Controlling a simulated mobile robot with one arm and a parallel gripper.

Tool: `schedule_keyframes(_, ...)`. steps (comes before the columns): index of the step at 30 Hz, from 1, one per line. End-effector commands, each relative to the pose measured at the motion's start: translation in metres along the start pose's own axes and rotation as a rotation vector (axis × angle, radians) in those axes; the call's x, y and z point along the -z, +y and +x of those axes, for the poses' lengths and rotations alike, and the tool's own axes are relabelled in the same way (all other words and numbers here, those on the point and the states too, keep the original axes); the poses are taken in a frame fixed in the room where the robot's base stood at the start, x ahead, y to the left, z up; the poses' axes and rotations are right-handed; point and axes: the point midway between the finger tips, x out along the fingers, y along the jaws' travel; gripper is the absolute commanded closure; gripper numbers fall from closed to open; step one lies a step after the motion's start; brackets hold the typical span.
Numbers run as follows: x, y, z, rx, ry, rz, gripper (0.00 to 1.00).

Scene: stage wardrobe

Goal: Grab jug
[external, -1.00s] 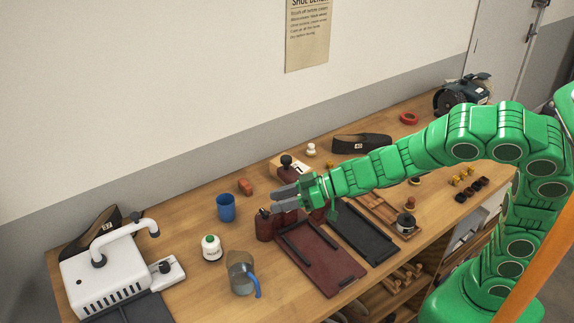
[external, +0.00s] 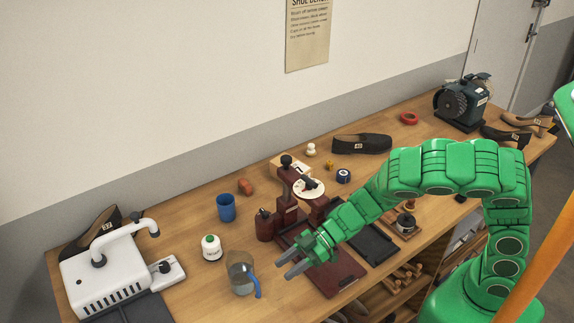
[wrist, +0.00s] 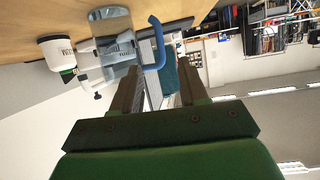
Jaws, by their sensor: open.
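The jug (external: 240,276) is clear grey-blue with a blue handle on its right side. It stands upright on the bench near the front edge. In the wrist view the jug (wrist: 117,50) shows upper left of my fingers, with its blue handle (wrist: 157,42) nearest to them. My gripper (external: 283,265) is open and empty, just right of the jug's handle and apart from it. The two fingers also show in the wrist view (wrist: 168,85), with nothing between them.
A white bottle (external: 211,248) and a blue cup (external: 226,207) stand behind the jug. A dark red bottle (external: 265,225) stands behind my gripper. A dark red tray (external: 345,277) lies right of it.

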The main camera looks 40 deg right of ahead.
Motion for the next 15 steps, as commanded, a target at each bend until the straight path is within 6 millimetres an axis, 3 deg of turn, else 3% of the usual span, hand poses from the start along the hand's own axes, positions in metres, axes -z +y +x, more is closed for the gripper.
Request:
schedule_keyframes(9, -0.001, 0.000, 0.041, 0.001, -0.001, 0.000, 0.57)
schedule_keyframes(15, 0.000, 0.000, 0.050, 0.000, 0.000, 0.000, 0.57)
